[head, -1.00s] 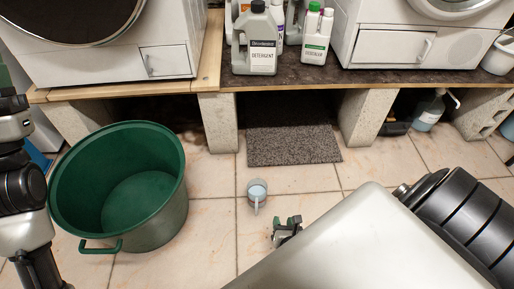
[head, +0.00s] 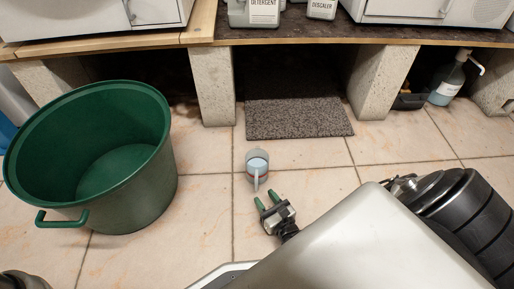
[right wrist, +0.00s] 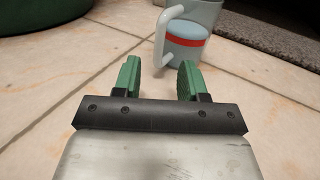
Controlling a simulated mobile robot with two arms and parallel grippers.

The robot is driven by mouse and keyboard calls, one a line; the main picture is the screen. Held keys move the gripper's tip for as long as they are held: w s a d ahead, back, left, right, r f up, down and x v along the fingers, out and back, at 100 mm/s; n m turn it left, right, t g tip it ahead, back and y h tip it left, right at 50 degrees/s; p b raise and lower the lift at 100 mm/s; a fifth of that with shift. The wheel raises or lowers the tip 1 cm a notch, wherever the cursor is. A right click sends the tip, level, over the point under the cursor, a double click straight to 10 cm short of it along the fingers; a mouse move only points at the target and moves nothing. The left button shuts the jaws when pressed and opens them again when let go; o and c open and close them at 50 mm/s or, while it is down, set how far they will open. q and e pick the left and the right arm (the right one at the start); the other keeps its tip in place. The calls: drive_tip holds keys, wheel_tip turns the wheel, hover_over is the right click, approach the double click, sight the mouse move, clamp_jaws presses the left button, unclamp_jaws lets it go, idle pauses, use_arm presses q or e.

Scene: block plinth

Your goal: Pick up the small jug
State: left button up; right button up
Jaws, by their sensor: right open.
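The small jug (head: 257,166) is a pale grey-blue cup with a red band and a handle, upright on the tiled floor in front of the dark mat. In the right wrist view the jug (right wrist: 190,42) is just beyond the fingertips, with its white handle on the left side, roughly between the fingers. My right gripper (head: 267,199) is open and empty, low over the floor and just short of the jug. Its green fingers (right wrist: 159,75) show apart in the right wrist view. My left gripper is not in view; a dark part shows at the lower left of the head view.
A large green tub (head: 143,190) stands on the floor at the left. A grey mat (head: 298,118) lies behind the jug, between concrete blocks (head: 215,85) that carry a shelf. A pump bottle (head: 446,82) stands at the back right. Floor right of the jug is clear.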

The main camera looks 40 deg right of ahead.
sight(257, 188)
drive_tip(key=w+b, duration=0.3)
drive_tip(key=w, duration=0.1)
drive_tip(key=shift+w+d+b, duration=0.1)
drive_tip(key=shift+w+b, duration=0.15)
drive_tip(key=shift+b, duration=0.15)
drive_tip(key=shift+w+r, duration=0.2)
drive_tip(key=shift+w, duration=0.3)
drive_tip(key=shift+c, duration=0.4)
clamp_jaws()
drive_tip(key=shift+r, duration=0.1)
